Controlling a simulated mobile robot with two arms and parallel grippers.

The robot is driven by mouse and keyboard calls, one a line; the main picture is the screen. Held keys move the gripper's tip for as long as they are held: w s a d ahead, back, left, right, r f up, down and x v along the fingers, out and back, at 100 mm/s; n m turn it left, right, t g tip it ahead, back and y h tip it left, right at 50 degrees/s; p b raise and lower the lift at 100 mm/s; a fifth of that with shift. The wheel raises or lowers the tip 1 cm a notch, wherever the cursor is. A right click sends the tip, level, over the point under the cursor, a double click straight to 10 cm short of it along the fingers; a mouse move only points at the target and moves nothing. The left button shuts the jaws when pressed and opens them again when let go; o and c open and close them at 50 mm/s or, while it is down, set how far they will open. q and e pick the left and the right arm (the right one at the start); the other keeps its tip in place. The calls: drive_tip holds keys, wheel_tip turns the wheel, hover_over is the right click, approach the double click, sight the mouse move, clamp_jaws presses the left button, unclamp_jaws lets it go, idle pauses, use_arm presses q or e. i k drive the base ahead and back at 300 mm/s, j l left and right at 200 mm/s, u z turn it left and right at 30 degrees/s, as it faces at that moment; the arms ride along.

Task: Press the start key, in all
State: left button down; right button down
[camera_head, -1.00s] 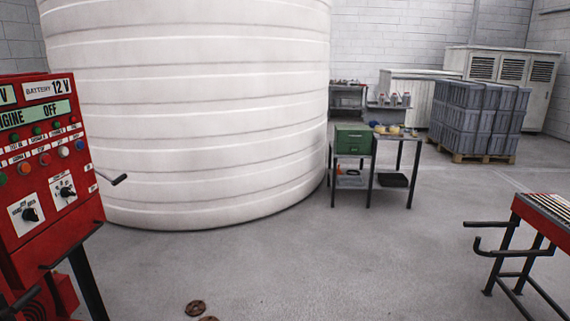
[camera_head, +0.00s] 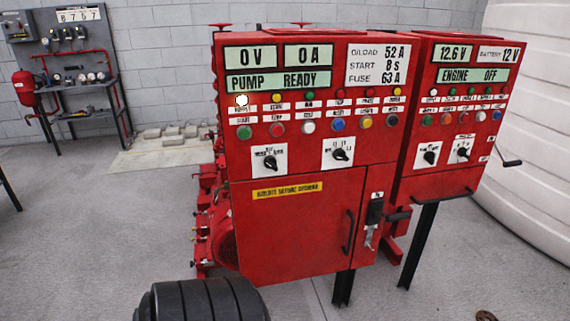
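A red pump control cabinet (camera_head: 290,225) stands in the middle of the head view. Its displays read 0 V, 0 A and PUMP READY (camera_head: 278,82). A row of coloured push buttons runs below; the leftmost is green (camera_head: 244,132), under a small label that seems to read START. A white lamp (camera_head: 241,100) is lit above it. A second red cabinet (camera_head: 440,180) on the right reads 12.6 V and ENGINE OFF (camera_head: 473,76). It has its own button row, with a green button (camera_head: 427,120) at its left. Neither gripper shows.
A black ribbed object (camera_head: 203,300) shows at the bottom edge before the cabinet; I cannot tell what it is. A grey wall panel (camera_head: 65,45) with red pipes stands back left. A large white tank (camera_head: 535,130) is at right.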

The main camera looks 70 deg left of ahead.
sight(244, 133)
drive_tip(key=u, duration=2)
